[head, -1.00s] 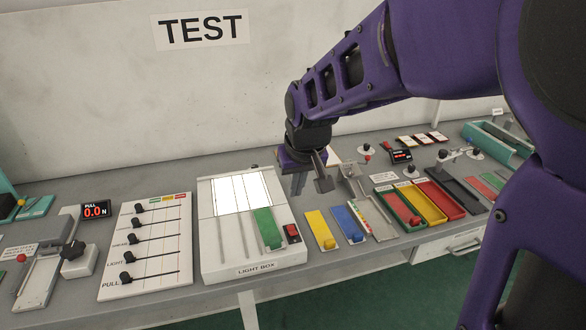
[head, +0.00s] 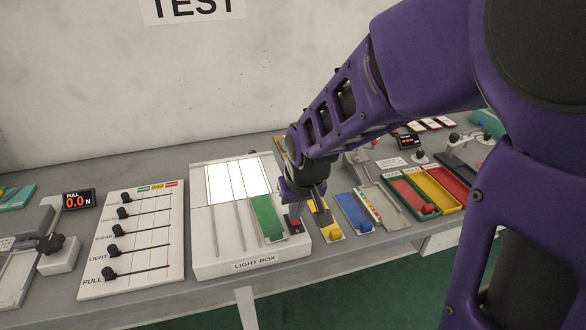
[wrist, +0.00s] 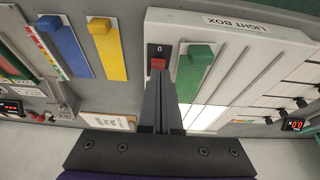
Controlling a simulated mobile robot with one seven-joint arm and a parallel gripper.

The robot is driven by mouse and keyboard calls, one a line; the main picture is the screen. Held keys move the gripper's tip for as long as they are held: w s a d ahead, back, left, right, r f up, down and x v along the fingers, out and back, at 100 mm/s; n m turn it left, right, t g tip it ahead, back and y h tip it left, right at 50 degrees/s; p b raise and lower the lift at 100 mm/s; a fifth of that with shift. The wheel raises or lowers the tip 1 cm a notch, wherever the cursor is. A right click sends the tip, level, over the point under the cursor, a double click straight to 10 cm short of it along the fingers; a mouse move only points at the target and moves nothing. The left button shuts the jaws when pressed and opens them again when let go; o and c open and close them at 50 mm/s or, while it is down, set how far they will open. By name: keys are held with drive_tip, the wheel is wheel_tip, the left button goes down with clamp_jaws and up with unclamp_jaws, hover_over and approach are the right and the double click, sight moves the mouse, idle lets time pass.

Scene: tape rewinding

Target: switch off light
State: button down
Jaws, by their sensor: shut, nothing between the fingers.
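The light box (head: 215,255) stands on the bench, and its panel (head: 238,180) is lit bright white. A small red switch (head: 295,224) sits at the box's front right corner, beside a green slider piece (head: 267,218). In the wrist view the red switch (wrist: 158,63) shows on a black plate with a "0" mark. My gripper (head: 297,217) is shut and points down at the switch. In the wrist view its fingertips (wrist: 158,76) lie right at the red switch; I cannot tell whether they touch it.
Yellow (head: 325,220) and blue (head: 354,212) pieces lie right of the box, close to my gripper. A white slider board (head: 137,240) and a pull readout (head: 78,200) are on the left.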

drive_tip(key=shift+s+f, duration=0.1)
drive_tip(key=shift+f, duration=0.2)
drive_tip(key=shift+f, duration=0.1)
drive_tip(key=shift+s+d+f+b, duration=0.15)
drive_tip(key=shift+s+f+b, duration=0.25)
drive_tip(key=shift+f+b, duration=0.4)
drive_tip(key=shift+s+r, duration=0.2)
drive_tip(key=shift+w, duration=0.1)
drive_tip(key=shift+w+r, duration=0.1)
drive_tip(key=shift+w+a+r+p, duration=0.2)
drive_tip(key=shift+w+r+p, duration=0.1)
drive_tip(key=shift+w, duration=0.25)
